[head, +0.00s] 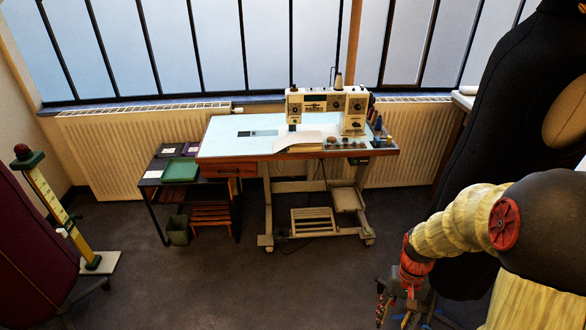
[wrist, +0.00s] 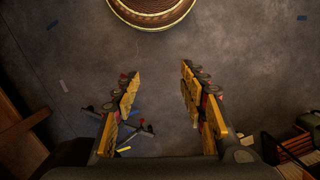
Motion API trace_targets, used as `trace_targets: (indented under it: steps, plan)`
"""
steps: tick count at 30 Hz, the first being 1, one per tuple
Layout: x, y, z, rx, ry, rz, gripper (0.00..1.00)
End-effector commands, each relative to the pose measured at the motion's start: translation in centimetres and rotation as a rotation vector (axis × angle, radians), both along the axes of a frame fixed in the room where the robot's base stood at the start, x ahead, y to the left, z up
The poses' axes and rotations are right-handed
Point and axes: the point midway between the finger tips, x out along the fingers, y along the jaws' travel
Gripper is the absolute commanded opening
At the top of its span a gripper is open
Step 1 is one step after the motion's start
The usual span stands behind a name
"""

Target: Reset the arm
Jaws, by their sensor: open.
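My gripper (head: 402,308) hangs low at the right of the head view, at the end of my yellow and black arm. In the wrist view, its two yellow and black fingers (wrist: 160,98) stand well apart with nothing between them. The gripper is open and empty, above the dark floor. In the head view its fingers are small and partly cut off by the lower edge.
A sewing table (head: 225,145) with a sewing machine (head: 325,108) stands at the back. A low side table (head: 150,182) is left of it. A dark dress form (head: 490,100) stands close behind my arm. The middle floor (head: 200,285) is clear.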

Motion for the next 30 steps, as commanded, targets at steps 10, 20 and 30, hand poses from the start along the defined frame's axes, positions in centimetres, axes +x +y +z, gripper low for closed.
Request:
trace_targets:
  steps: [10, 20, 30]
  plan:
    - [-5.3, 3.4, 12.1, -0.039, -0.131, 0.094, 0.42]
    - [-8.9, 5.9, 20.6, -0.087, -0.371, 0.172, 0.42]
    - [-10.4, 7.9, 28.4, -0.112, -0.638, 0.233, 0.42]
